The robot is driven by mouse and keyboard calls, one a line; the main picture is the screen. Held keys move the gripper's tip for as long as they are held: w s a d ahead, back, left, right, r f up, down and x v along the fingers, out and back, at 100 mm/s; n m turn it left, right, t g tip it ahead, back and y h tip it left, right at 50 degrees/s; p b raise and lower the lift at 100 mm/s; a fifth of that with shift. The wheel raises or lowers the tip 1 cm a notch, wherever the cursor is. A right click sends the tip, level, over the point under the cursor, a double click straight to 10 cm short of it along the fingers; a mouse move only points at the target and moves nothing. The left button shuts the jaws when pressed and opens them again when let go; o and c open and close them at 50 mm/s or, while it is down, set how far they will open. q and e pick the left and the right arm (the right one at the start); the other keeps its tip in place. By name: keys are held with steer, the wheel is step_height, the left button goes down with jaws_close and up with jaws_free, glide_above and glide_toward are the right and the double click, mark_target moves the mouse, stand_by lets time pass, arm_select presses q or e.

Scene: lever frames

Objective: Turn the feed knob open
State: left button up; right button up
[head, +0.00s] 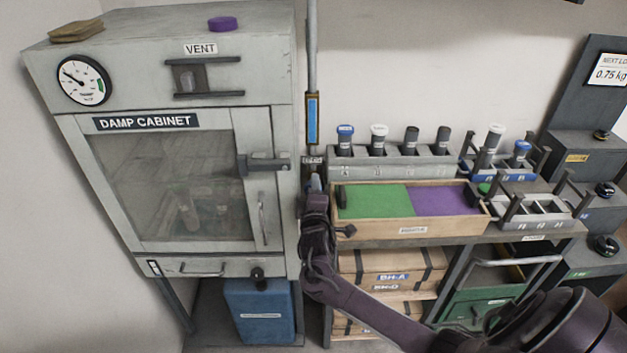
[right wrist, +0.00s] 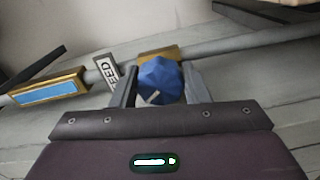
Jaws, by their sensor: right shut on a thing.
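The feed knob (right wrist: 158,84) is blue and faceted, with a pale mark on its face that points down and left. It sits on a brass valve body (right wrist: 160,54) on a grey pipe. A FEED label (right wrist: 107,73) is beside it. My right gripper (right wrist: 160,76) has one finger on each side of the knob and is shut on it. In the head view my right gripper (head: 316,188) is at the pipe just right of the damp cabinet (head: 277,200), and it hides most of the knob. My left gripper is not in view.
A blue sight glass (head: 312,119) is on the pipe above the valve. A wooden tray (head: 410,230) with green and purple halves is close to the right of my gripper. A rack (head: 392,160) of capped tubes stands behind it. A blue container (head: 260,308) is below the cabinet.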

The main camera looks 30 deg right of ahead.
steer(key=n+p, duration=0.2)
steer(key=n, duration=0.1)
steer(key=shift+r, duration=0.15)
steer(key=shift+n+p, duration=0.75)
steer(key=shift+n, duration=0.15)
steer(key=o, duration=0.7)
steer(key=shift+a, duration=0.1)
steer(key=v, duration=0.7)
steer(key=shift+s+f+b, duration=0.2)
steer(key=shift+s+b, duration=0.15)
steer(key=shift+b, duration=0.1)
steer(key=shift+a+f, duration=0.1)
steer(key=shift+a, duration=0.05)
